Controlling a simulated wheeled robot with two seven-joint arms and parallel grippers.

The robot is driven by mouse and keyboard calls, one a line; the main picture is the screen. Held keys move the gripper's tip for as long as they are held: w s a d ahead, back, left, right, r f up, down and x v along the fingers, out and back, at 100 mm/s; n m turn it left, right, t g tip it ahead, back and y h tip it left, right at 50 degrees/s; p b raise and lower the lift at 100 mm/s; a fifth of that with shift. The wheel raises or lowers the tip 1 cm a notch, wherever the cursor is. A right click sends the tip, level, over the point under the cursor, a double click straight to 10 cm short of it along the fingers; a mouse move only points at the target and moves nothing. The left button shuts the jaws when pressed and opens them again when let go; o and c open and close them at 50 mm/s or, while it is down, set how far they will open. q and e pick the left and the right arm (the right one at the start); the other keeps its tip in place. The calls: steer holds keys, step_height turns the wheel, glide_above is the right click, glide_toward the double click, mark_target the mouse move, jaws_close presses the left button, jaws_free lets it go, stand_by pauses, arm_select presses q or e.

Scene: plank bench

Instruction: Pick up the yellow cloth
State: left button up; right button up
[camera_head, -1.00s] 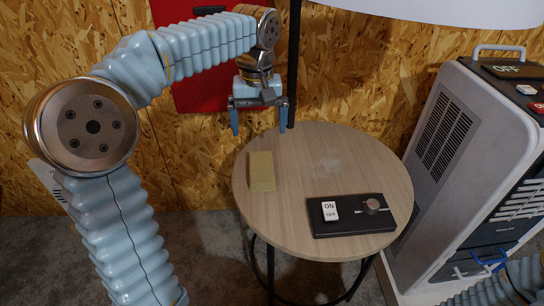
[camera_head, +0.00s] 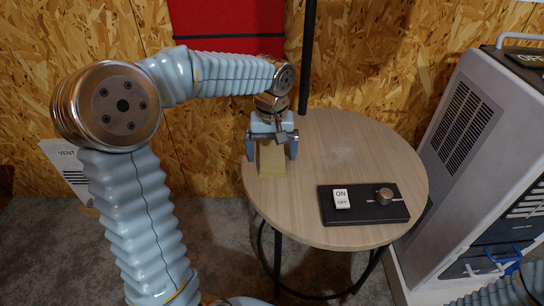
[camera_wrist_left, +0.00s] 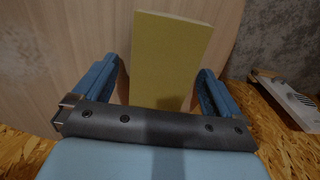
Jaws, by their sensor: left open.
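The yellow cloth (camera_head: 272,161) is a flat, folded rectangle on the left side of the round wooden table (camera_head: 345,135). In the left wrist view the cloth (camera_wrist_left: 168,58) shows between the two blue fingers. My left gripper (camera_head: 272,152) is open, with one finger on each side of the cloth. I cannot tell whether the fingers touch it. The gripper covers the far part of the cloth in the head view. My right gripper is not in view.
A black panel (camera_head: 362,216) with an ON/OFF switch (camera_head: 341,198) and a knob (camera_head: 384,195) lies near the table's front. A dark pole (camera_head: 308,60) stands behind the table. A grey machine (camera_head: 470,150) stands to the right. The table's middle is clear.

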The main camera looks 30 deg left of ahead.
arm_select(q)
steer(key=shift+c, duration=0.5)
steer(key=c, duration=1)
steer(key=shift+r, duration=0.1)
steer(key=shift+r, duration=0.6)
steer(key=s+d+r, duration=0.1)
steer(key=r, duration=0.1)
steer(key=s+d+r, duration=0.1)
steer(key=r, duration=0.1)
steer(key=s+r+p, duration=0.1)
steer(key=r, duration=0.2)
steer(key=shift+d, duration=0.4)
steer(key=s+d+r, duration=0.1)
steer(key=s+d, duration=0.1)
steer(key=s+d+r, duration=0.2)
steer(key=s, duration=0.1)
steer(key=s+d+r, duration=0.1)
steer(key=s+d, duration=0.1)
steer(key=shift+s+d+r, duration=0.25)
steer(key=shift+r, duration=0.1)
